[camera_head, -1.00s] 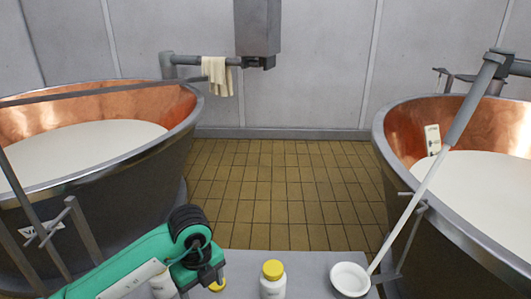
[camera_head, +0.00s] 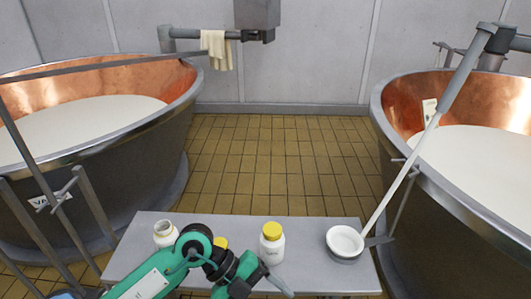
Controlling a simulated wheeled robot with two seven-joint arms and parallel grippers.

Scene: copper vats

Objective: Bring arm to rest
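My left arm, green with black joints, comes in from the lower left and bends over the front of the grey bench (camera_head: 310,272). Its end, with the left gripper (camera_head: 278,285), is low in front of a white bottle with a yellow cap (camera_head: 272,243). The fingers are small and partly out of clear view, so I cannot tell if they are open. An uncapped white jar (camera_head: 165,234) stands at the left, partly behind the arm. A yellow lid (camera_head: 221,243) shows beside the arm, mostly hidden. My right gripper is not in view.
A white bowl (camera_head: 345,242) sits on the bench's right side; a long pale pole (camera_head: 400,185) slants down close to it. Copper vats of white liquid stand left (camera_head: 185,105) and right (camera_head: 385,130). Tiled floor (camera_head: 270,165) lies clear between them. A cloth (camera_head: 216,50) hangs behind.

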